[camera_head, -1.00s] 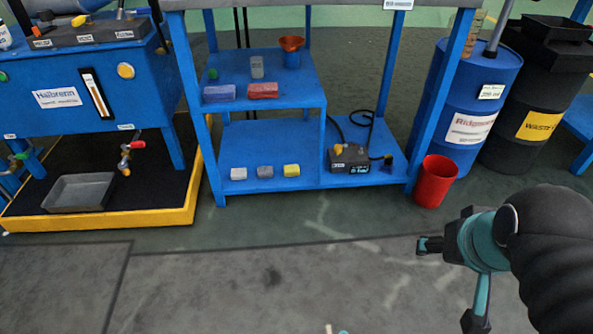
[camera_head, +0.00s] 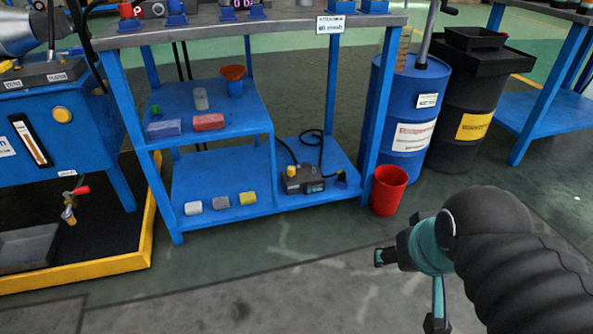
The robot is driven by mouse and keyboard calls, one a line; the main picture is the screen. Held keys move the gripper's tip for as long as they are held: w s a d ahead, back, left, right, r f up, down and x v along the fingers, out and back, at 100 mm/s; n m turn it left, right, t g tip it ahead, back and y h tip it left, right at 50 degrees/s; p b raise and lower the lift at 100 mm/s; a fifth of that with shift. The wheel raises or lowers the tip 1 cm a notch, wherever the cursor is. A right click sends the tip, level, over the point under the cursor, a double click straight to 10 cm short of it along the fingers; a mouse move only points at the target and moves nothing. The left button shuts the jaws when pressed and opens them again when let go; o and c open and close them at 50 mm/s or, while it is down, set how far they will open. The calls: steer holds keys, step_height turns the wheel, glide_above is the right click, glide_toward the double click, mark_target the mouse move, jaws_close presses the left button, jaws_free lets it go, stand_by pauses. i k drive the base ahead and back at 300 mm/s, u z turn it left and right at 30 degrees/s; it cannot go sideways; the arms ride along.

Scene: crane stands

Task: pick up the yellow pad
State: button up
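The yellow pad (camera_head: 248,198) is a small block on the lower shelf of the blue workbench (camera_head: 225,225). It is the rightmost of a row of three, beside a grey pad (camera_head: 221,203) and a whitish pad (camera_head: 193,208). My gripper (camera_head: 408,290) is at the lower right, over the floor in the picture. Its two dark fingers look spread apart, with nothing between them. It is well away from the pad, to its right and nearer to me. The pad is in plain sight.
A black device with a cable (camera_head: 304,180) sits right of the pads on the lower shelf. A red bin (camera_head: 388,190) stands by the bench's right leg. The upper shelf (camera_head: 240,118) holds blue and red blocks. The floor before the bench is clear.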

mark_target(247, 198)
steer(key=k, duration=0.6)
steer(key=u, duration=0.8)
steer(key=i, duration=1.45)
steer(key=z, duration=0.75)
